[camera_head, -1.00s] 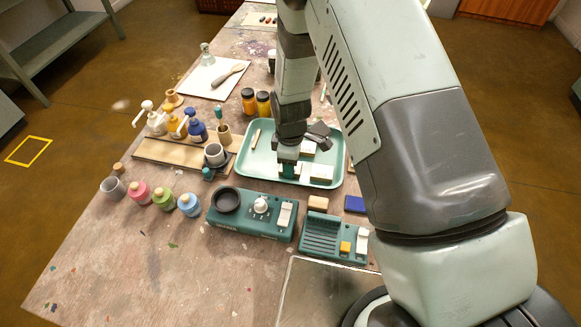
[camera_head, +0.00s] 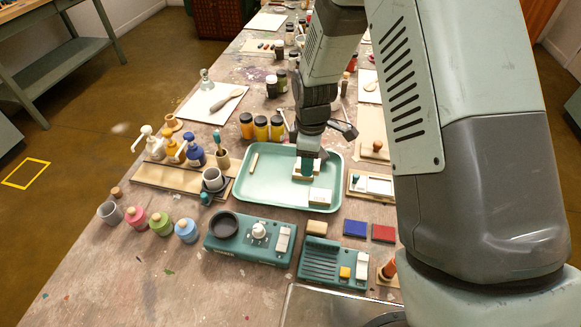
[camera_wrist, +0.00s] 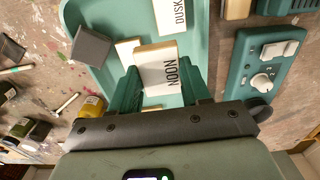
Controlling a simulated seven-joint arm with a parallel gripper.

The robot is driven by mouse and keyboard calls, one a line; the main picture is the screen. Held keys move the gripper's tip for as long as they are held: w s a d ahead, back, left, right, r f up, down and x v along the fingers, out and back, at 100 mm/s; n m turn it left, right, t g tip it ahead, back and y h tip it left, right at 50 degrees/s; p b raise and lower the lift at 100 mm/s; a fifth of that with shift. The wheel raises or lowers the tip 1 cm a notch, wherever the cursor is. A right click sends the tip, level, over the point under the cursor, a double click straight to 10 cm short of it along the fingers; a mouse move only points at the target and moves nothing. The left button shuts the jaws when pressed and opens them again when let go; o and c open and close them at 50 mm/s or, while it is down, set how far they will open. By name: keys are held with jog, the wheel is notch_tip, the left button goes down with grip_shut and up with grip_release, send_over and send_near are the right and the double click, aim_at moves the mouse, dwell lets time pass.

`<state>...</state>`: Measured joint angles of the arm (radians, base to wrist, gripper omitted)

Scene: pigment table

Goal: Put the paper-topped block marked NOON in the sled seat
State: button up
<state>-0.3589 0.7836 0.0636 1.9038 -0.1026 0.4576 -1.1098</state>
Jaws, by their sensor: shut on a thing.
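The NOON block (camera_wrist: 160,68), wooden-sided with a white paper top, is between the teal fingers of my gripper (camera_wrist: 160,88) in the wrist view. My gripper (camera_head: 307,168) is shut on it, over the teal tray (camera_head: 262,200) in the head view. Its height above the tray is hard to judge. The DUSK block (camera_wrist: 170,15) lies in the tray beside it; a white-topped block (camera_head: 320,197) also shows in the head view. A wooden-framed piece with a white plate and teal knob (camera_head: 371,185), right of the tray, may be the sled; its seat is unclear.
A teal console with a knob (camera_head: 250,240) and a slotted console (camera_head: 333,262) stand in front of the tray. Blue (camera_head: 355,228) and red (camera_head: 383,233) pads lie right. Yellow-labelled jars (camera_head: 261,128) stand behind; a grey cup (camera_head: 212,179) is left. My arm hides the right side.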

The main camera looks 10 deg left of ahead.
send_over(380, 186)
notch_tip(380, 186, down, 2)
jog(key=shift+f, duration=1.95)
jog(key=shift+f, duration=0.2)
jog(key=shift+f, duration=0.3)
jog(key=shift+f, duration=0.6)
jog(key=o, duration=1.5)
jog(key=shift+o, duration=0.2)
